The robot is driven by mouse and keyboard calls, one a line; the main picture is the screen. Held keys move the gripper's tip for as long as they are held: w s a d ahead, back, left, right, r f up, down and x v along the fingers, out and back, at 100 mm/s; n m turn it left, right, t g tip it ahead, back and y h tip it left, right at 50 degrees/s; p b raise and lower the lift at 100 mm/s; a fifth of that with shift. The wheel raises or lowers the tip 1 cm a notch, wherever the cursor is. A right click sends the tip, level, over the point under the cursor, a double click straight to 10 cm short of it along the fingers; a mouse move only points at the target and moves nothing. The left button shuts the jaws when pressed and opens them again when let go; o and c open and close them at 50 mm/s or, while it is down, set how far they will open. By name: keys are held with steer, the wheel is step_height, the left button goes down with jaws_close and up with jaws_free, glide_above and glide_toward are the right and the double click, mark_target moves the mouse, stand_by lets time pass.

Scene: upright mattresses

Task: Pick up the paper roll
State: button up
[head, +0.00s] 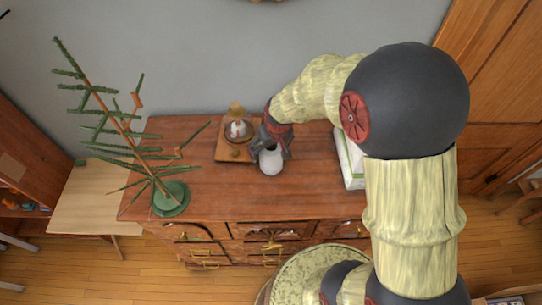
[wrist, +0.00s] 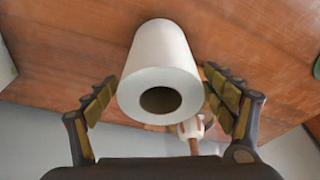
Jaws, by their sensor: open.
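The white paper roll (head: 271,161) stands on the wooden dresser top in the head view, just below my gripper. In the wrist view the paper roll (wrist: 160,72) shows its round end with a dark core hole facing the camera. My gripper (wrist: 162,100) is open, with one finger on each side of the roll. A narrow gap shows on the left side, and the right finger is very near the roll; I cannot tell whether it touches. In the head view my gripper (head: 273,140) partly hides the top of the roll.
The dresser (head: 240,200) carries a wooden tray (head: 224,153) with a small white-and-tan object (head: 238,129) behind and left of the roll. A plant in a green pot (head: 171,200) stands at left. A white-green box (head: 350,160) lies at right, partly behind my arm.

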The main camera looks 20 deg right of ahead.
steer(key=shift+x, duration=0.9)
steer(key=shift+r, duration=0.1)
steer(key=shift+c, duration=0.6)
steer(key=c, duration=1.4)
steer(key=shift+o, duration=0.2)
